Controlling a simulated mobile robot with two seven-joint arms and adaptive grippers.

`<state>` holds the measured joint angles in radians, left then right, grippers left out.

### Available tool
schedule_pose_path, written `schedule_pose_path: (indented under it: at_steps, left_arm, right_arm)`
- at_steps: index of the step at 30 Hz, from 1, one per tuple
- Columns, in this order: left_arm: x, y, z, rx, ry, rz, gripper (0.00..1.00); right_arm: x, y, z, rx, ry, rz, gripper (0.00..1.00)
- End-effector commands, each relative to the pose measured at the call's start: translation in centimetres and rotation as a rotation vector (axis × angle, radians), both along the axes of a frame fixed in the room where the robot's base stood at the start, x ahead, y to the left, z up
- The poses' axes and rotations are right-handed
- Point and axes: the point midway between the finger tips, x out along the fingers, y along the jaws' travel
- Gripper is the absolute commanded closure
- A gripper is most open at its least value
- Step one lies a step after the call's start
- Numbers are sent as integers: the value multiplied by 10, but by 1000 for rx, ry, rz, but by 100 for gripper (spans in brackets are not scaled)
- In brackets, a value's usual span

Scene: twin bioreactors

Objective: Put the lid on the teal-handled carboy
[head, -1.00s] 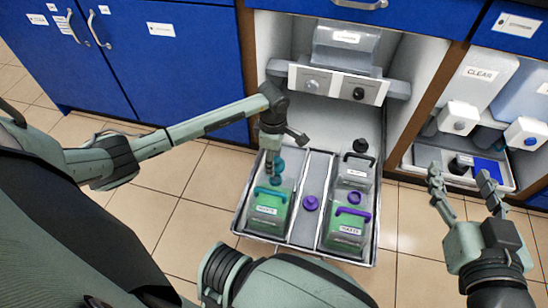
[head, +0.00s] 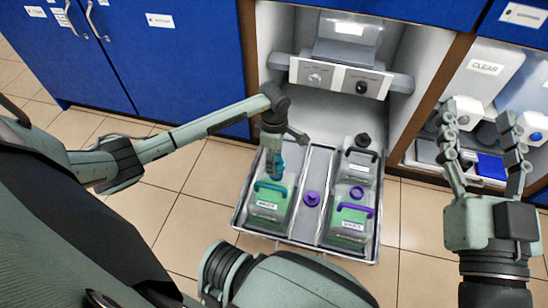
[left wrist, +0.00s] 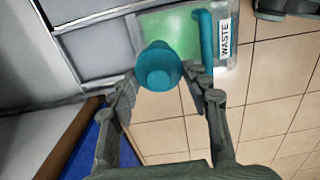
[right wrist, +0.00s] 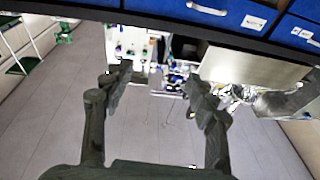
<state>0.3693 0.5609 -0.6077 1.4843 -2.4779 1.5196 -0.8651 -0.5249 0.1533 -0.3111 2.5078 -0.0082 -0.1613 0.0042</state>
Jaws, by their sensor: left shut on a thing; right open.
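The teal-handled carboy (head: 268,208), green with a WASTE label, stands at the left of the grey tray; its teal handle also shows in the left wrist view (left wrist: 207,38). My left gripper (head: 274,158) points down over the carboy's back end, shut on a teal lid (left wrist: 158,68). The lid hides the carboy's neck, and I cannot tell whether they touch. My right gripper (head: 477,115) is open and empty, raised in front of the right-hand cabinet bay.
A purple-handled carboy (head: 347,226) and a black-handled carboy (head: 358,169) stand in the tray's right compartment. A loose purple lid (head: 312,198) lies on the middle strip. Cabinet walls rise behind the tray. Tiled floor is clear left of it.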

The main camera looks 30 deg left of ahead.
Motion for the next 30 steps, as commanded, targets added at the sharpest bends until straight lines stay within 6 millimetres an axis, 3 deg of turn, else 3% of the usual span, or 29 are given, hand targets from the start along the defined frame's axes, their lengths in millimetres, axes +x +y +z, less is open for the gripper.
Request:
schedule_pose_path:
  at_steps: [18, 30]
  left_arm:
    - [0, 0, -27, -1, 0, 0, 68]
    - [0, 0, -30, 0, 0, 0, 68]
  right_arm:
    - [-19, -6, 52, 124, -322, -1, 42]
    - [-24, -8, 61, 143, -375, -3, 42]
